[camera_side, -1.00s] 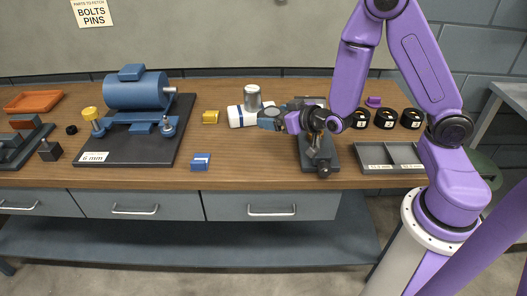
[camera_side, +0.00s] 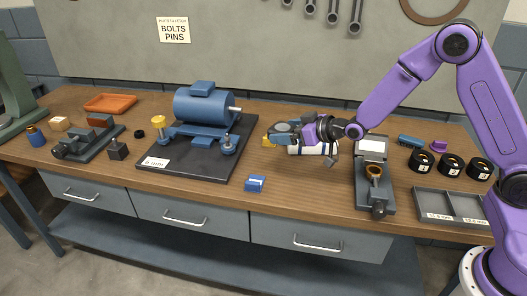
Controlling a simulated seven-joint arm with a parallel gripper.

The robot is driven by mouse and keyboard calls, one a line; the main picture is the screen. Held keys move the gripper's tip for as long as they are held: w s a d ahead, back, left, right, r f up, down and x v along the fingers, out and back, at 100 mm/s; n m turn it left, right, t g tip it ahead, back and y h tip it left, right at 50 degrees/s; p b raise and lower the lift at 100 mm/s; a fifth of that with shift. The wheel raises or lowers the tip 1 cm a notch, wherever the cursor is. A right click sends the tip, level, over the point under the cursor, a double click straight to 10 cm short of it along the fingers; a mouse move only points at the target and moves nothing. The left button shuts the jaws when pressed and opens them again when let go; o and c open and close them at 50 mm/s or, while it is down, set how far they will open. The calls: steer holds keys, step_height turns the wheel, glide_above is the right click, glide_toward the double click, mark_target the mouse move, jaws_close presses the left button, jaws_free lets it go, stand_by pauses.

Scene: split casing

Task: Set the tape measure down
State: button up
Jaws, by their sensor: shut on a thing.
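My gripper (camera_side: 298,131) is in the middle of the bench, reaching left, and is shut on a grey-blue, boxy thing that I take to be the tape measure (camera_side: 281,128). It seems held above the wooden bench top (camera_side: 215,190); the gap beneath it is hard to judge. A yellow block (camera_side: 267,140) shows just left of it, partly hidden behind it. The white roll with a blue band (camera_side: 309,149) lies below my gripper in the picture, partly covered. The silver cylinder (camera_side: 308,117) is mostly hidden behind my gripper.
A blue motor (camera_side: 203,107) on a black plate (camera_side: 190,166) stands to the left. A small blue block (camera_side: 255,183) lies near the front edge. A grey fixture (camera_side: 373,195), several black rings (camera_side: 451,165) and a grey tray (camera_side: 433,203) are on the right. Bench between motor plate and fixture is partly clear.

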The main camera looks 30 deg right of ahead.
mark_target(277, 131)
steer(key=w, duration=0.1)
steer(key=w+f, duration=0.1)
steer(key=w, duration=0.1)
steer(key=w+f, duration=0.1)
steer(key=shift+w+a, duration=0.25)
steer(key=shift+a, duration=0.05)
steer(key=w+f, duration=0.4)
steer(key=f, duration=0.1)
steer(key=shift+w+a, duration=0.2)
steer(key=shift+a, duration=0.15)
steer(key=shift+w+a+f, duration=0.1)
steer(key=shift+w+f, duration=0.4)
steer(key=shift+f, duration=1.55)
steer(key=shift+f, duration=0.15)
steer(key=shift+f, duration=0.1)
